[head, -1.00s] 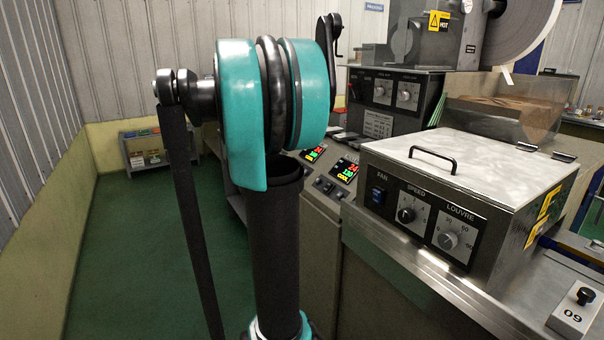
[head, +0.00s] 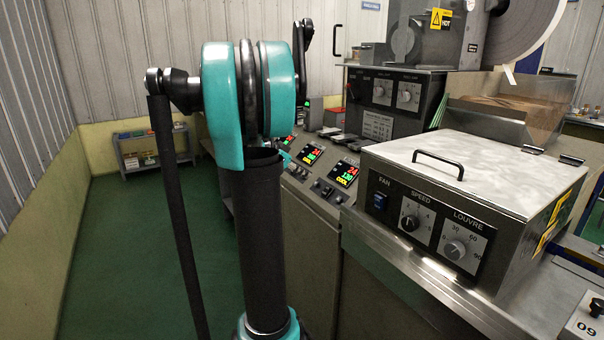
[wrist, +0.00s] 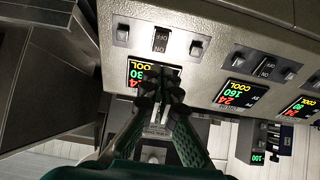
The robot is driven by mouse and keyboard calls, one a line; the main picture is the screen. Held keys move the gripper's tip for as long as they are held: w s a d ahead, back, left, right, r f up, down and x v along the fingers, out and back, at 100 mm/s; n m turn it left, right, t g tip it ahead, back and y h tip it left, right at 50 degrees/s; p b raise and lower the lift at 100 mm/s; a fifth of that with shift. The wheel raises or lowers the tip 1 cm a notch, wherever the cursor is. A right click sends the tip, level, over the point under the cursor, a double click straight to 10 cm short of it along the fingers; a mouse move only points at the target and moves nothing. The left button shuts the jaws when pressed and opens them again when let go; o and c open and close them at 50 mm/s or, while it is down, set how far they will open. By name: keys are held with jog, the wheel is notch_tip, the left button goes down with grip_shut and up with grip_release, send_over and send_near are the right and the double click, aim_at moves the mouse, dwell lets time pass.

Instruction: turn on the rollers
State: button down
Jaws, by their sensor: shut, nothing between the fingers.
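My gripper (wrist: 160,84) is shut and empty in the wrist view. Its dark fingertips are in front of a lit display (wrist: 140,72) and cover part of it. I cannot tell whether they touch the panel. Small switches line the sloped control panel, among them a rocker marked on and off (wrist: 160,40) and a second such rocker (wrist: 265,66). No label naming the rollers is readable. In the head view the control panel (head: 318,195) is right of my arm, and my gripper is mostly hidden behind it.
A metal box (head: 470,160) with fan, speed and louvre controls stands to the right, beside the panel. A machine with a large white roll (head: 525,35) is behind it. A low shelf (head: 150,145) stands at the back left. The green floor (head: 125,235) at left is clear.

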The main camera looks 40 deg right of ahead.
aim_at(328, 187)
jog(key=x, duration=1)
jog(key=shift+f, duration=0.1)
jog(key=shift+s+d, duration=0.1)
jog(key=shift+s+d+y, duration=0.1)
jog(key=shift+d+y, duration=0.3)
jog(key=shift+y, duration=0.1)
jog(key=y, duration=0.2)
jog(key=shift+d+y, duration=0.3)
jog(key=shift+d+r, duration=0.1)
jog(key=shift+r, duration=0.6)
